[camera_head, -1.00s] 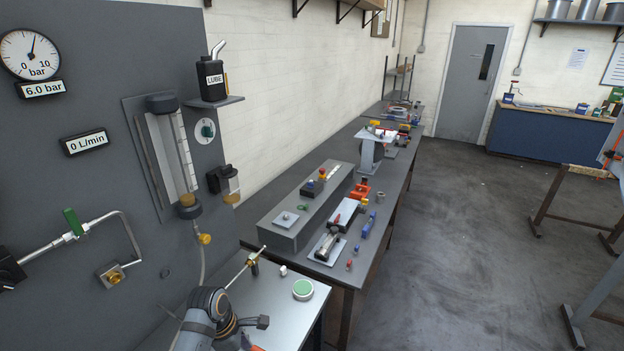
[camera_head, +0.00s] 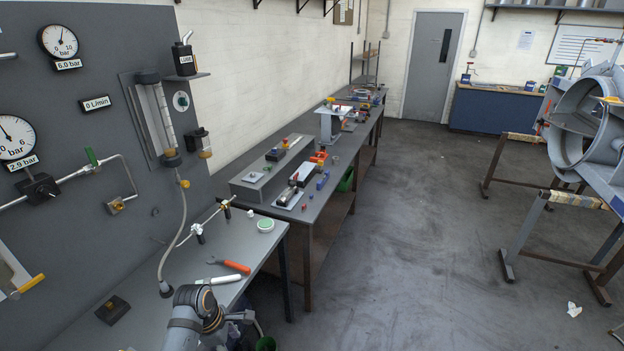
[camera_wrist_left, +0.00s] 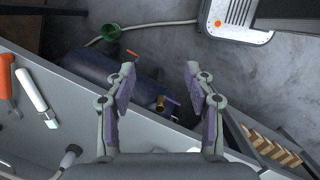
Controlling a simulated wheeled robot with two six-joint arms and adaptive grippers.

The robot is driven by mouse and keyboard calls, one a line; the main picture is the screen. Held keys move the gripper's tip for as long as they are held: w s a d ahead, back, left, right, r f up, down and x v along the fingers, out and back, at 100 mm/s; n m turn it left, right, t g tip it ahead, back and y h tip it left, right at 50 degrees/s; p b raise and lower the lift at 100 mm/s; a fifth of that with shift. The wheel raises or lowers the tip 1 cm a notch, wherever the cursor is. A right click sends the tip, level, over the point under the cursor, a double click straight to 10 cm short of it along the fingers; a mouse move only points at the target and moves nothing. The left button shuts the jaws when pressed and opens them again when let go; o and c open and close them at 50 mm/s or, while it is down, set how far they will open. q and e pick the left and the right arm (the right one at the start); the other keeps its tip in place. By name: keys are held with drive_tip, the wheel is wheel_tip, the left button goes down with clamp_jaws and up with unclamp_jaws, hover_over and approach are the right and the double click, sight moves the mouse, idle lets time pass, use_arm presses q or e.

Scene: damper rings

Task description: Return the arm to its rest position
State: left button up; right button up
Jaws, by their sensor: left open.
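My left arm comes in at the bottom of the head view. Its gripper (camera_head: 242,318) is beside the front edge of the metal-topped table (camera_head: 232,240). In the left wrist view the gripper (camera_wrist_left: 159,72) points down past the table edge (camera_wrist_left: 80,100). Its two fingers are wide apart with nothing between them. Below them, a dark blue cylinder (camera_wrist_left: 92,68) lies near the floor, partly hidden by the table edge and a finger. My right gripper is not in view.
An orange-handled tool (camera_head: 236,267) and a white pen-like piece (camera_head: 217,280) lie on the table near my arm. A hose (camera_head: 184,225) runs down from the gauge panel (camera_head: 70,130). A large ring-shaped housing (camera_head: 590,120) stands on trestles at right.

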use_arm(q)
wheel_tip(320, 180, down, 14)
drive_tip(key=a+m+b, duration=0.2)
drive_tip(key=a+m, duration=0.1)
drive_tip(key=s+a+f+m+y+b, duration=0.1)
drive_tip(key=s+f+m+b, duration=0.1)
drive_tip(key=s+f, duration=0.35)
drive_tip(key=s+a+f+m+y+b, duration=0.1)
drive_tip(key=s+f+m, duration=0.2)
drive_tip(key=f, duration=0.6)
drive_tip(key=s+a+f+m+b, duration=0.1)
drive_tip(key=s+f+m+b, duration=0.1)
drive_tip(key=s+f+m, duration=0.4)
drive_tip(key=s+a+f+m+b, duration=0.2)
drive_tip(key=s+f+m, duration=0.4)
drive_tip(key=s+f, duration=0.6)
drive_tip(key=shift+s+y+b, duration=0.35)
drive_tip(key=shift+s+y, duration=0.05)
drive_tip(key=shift+s, duration=2.95)
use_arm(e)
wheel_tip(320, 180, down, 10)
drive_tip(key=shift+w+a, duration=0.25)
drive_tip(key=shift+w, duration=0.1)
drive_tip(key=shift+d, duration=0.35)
